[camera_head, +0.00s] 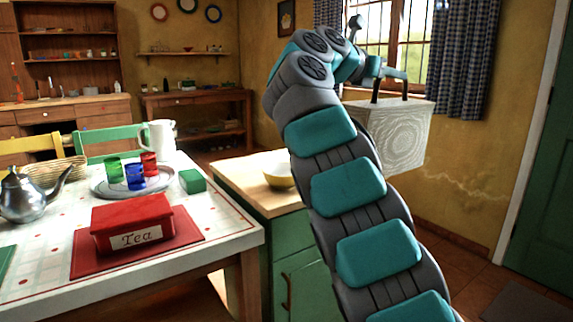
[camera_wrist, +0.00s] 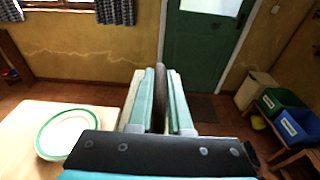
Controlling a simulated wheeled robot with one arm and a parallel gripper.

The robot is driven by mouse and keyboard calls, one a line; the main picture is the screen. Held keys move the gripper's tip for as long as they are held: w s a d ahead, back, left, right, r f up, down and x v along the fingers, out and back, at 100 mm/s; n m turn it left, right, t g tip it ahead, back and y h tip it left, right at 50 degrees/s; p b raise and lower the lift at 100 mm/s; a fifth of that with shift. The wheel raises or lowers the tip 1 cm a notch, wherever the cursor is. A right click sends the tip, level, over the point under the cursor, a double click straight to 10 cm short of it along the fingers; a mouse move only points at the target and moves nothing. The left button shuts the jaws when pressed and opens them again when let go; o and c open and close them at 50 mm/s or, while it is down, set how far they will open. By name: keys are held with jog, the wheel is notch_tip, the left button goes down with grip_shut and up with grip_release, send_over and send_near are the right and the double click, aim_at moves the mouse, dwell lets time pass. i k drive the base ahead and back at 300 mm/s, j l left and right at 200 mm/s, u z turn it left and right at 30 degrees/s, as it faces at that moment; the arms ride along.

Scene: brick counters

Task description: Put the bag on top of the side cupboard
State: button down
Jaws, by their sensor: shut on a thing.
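The bag (camera_head: 402,138) is a pale grey, wood-grained box shape with a dark handle, at the upper right of the head view. My gripper (camera_head: 388,73) is shut on the handle and holds the bag in the air. In the wrist view, my gripper's teal fingers (camera_wrist: 158,102) close around the dark handle (camera_wrist: 158,85), and a pale strip of the bag shows beside them. The side cupboard has a green front (camera_head: 291,278) and a wooden top (camera_head: 238,178). In the head view the bag appears right of it and higher. My arm hides part of both.
The table at left holds a red tea box (camera_head: 131,223), a kettle (camera_head: 30,197) and glasses. A green door (camera_wrist: 204,55) and crates (camera_wrist: 297,127) stand beyond.

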aim_at(281, 160)
jog(key=i+j, duration=1.05)
jog(key=i+j+u, duration=0.2)
jog(key=u, duration=0.15)
jog(key=l+u, duration=0.15)
jog(key=k+j, duration=0.05)
